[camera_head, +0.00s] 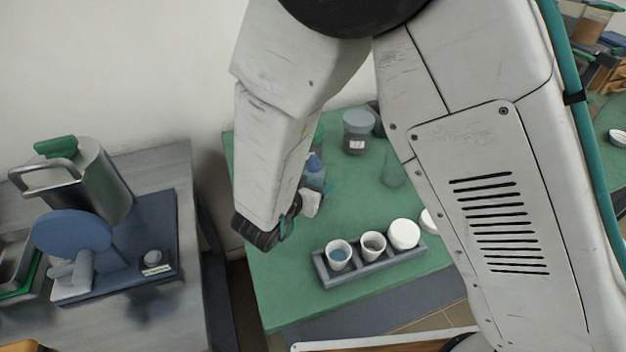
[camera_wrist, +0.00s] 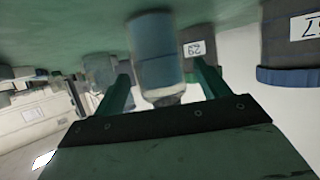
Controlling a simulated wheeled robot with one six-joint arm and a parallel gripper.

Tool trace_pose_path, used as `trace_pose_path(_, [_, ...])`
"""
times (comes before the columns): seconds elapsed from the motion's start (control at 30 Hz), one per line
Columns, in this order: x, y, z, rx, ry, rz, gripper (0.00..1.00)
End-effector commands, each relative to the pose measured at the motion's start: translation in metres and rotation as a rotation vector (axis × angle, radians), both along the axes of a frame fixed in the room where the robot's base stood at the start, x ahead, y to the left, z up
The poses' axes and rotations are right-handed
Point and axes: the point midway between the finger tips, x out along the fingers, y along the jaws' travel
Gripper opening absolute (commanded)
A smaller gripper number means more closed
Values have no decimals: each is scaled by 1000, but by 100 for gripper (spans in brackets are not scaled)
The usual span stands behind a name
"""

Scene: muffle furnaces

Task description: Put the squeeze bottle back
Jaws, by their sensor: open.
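A squeeze bottle with a bluish body (camera_wrist: 155,45) is in the middle of the wrist view, which shows the scene upside down. My gripper (camera_wrist: 163,72) is open, with one green finger on each side of the bottle in the picture. I cannot tell whether the fingers touch it. In the head view a bluish bottle with a pointed blue top (camera_head: 315,172) stands on the green table, just right of my forearm. My fingers are mostly hidden there behind the arm.
A grey rack (camera_head: 378,269) with white cups is at the green table's (camera_head: 285,305) front. A steel pot (camera_head: 95,180) and a blue device (camera_head: 72,235) occupy the left bench.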

Motion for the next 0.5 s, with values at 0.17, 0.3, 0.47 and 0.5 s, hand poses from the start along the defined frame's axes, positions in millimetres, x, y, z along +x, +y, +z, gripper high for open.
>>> trace_pose_path(0.17, [-33, 20, 17, 3, -2, 6, 74])
trace_pose_path(0.3, [-56, 32, 28, 3, -2, 5, 74])
trace_pose_path(0.47, [-72, 40, 35, 2, -1, 2, 74])
trace_pose_path(0.5, [-75, 42, 36, 2, -1, 2, 74])
